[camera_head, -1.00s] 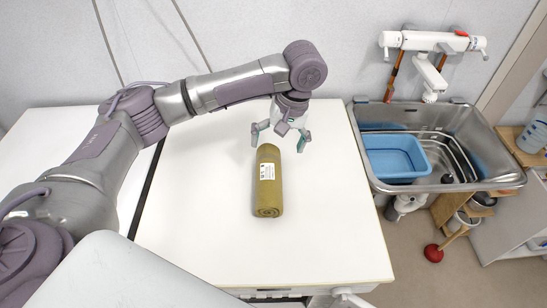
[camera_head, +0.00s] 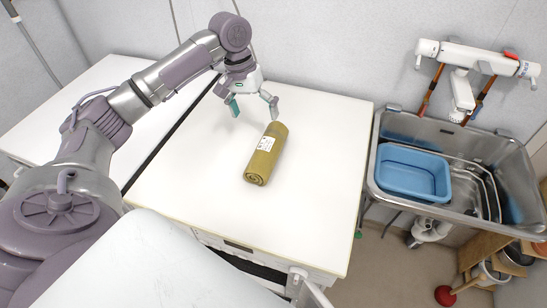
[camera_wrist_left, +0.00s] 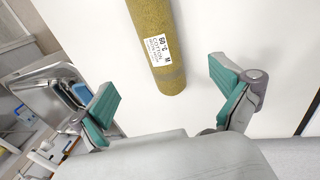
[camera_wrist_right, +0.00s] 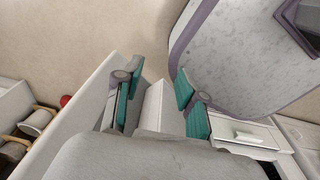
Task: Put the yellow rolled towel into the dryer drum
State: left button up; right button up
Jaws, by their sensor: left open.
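The yellow rolled towel (camera_head: 266,155) lies on the white top (camera_head: 315,190) of the machine, its far end tilted to the right in the head view. It has a white label. My left gripper (camera_head: 253,106) is open and empty, above and just left of the towel's far end. In the left wrist view the towel (camera_wrist_left: 157,45) runs into the space between the open fingers (camera_wrist_left: 164,88), apart from them. My right gripper (camera_wrist_right: 159,78) is open and empty in its wrist view, low in front of white cabinet faces. The dryer drum's inside is hidden.
A steel sink (camera_head: 388,205) with a blue basin (camera_head: 411,192) stands to the right, under a white tap (camera_head: 480,58). A second white surface (camera_head: 85,95) lies to the left across a dark gap. A red plunger (camera_head: 446,296) is on the floor. The white top around the towel is clear.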

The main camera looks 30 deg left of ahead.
aim_at(263, 143)
pick_arm(q)
jog(key=f, duration=0.5)
jog(key=f+p, duration=0.1)
jog(key=f, duration=0.1)
jog(key=shift+w+d+f, duration=0.15)
jog(key=shift+w+f, duration=0.1)
jog(key=shift+d+f, duration=0.35)
jog(key=shift+f, duration=0.15)
jog(key=shift+d+f, duration=0.15)
jog(key=shift+f, duration=0.15)
jog(key=f, duration=0.1)
jog(key=d+f+p, duration=0.1)
jog(key=f, duration=0.1)
jog(key=shift+w+f, duration=0.1)
jog(key=shift+f, duration=0.55)
pick_arm(e)
jog(key=a+r, duration=0.1)
jog(key=r, duration=0.1)
jog(key=shift+s+a+r, duration=0.2)
jog(key=shift+a+r, duration=0.1)
jog(key=shift+a, duration=0.05)
pick_arm(q)
jog(key=shift+c, duration=0.2)
pick_arm(e)
jog(key=shift+a, duration=0.15)
